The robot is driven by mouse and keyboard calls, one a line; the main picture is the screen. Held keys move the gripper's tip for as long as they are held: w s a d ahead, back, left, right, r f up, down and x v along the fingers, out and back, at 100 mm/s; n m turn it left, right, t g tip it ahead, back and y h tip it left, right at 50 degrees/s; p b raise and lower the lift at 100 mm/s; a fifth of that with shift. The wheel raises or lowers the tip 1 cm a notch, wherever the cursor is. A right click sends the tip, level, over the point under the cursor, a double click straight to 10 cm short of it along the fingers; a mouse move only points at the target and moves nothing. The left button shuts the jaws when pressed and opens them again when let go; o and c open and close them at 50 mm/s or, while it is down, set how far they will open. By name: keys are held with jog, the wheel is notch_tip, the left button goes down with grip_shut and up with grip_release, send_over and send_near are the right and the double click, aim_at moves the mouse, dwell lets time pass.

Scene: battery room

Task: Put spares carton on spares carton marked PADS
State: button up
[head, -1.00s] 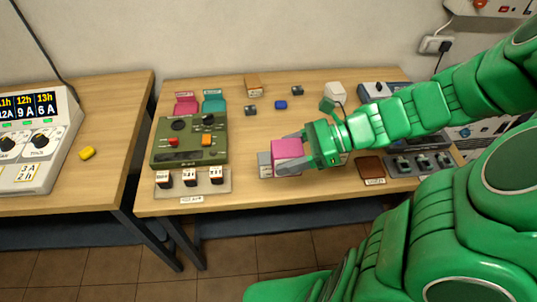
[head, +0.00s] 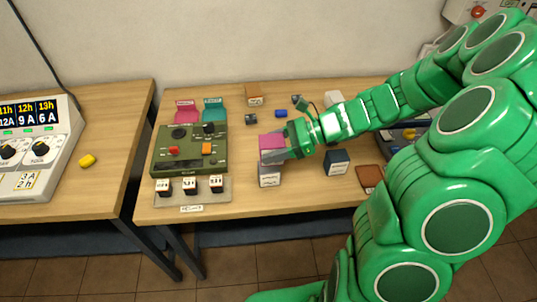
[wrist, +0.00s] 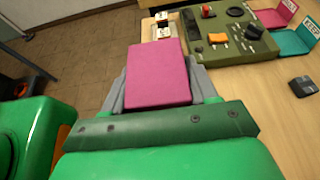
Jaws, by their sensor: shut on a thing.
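My gripper (head: 274,150) is shut on a magenta carton (head: 271,141), with one grey finger on each side of it. In the wrist view the carton (wrist: 158,78) fills the space between the fingers and looks level. In the head view a pale greyish-purple carton with a white label (head: 270,177) stands just below the held one in the picture; its upper part is hidden by the gripper. I cannot tell whether the two touch, nor read the label.
A green instrument panel (head: 190,150) with a strip of labelled blocks in front is on the left. Pink (head: 186,112) and teal (head: 214,110) holders stand behind it. A brown pad (head: 369,176) lies right. Small blocks lie at the back. The table's front edge is close.

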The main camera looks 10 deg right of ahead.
jog(key=shift+w+a+f, duration=0.15)
jog(key=shift+w+f, duration=0.55)
jog(key=shift+f, duration=0.25)
jog(key=shift+w+a+f, duration=0.1)
jog(key=shift+w+f, duration=0.6)
jog(key=shift+f, duration=1.55)
jog(key=shift+f, duration=0.1)
jog(key=o, duration=1.2)
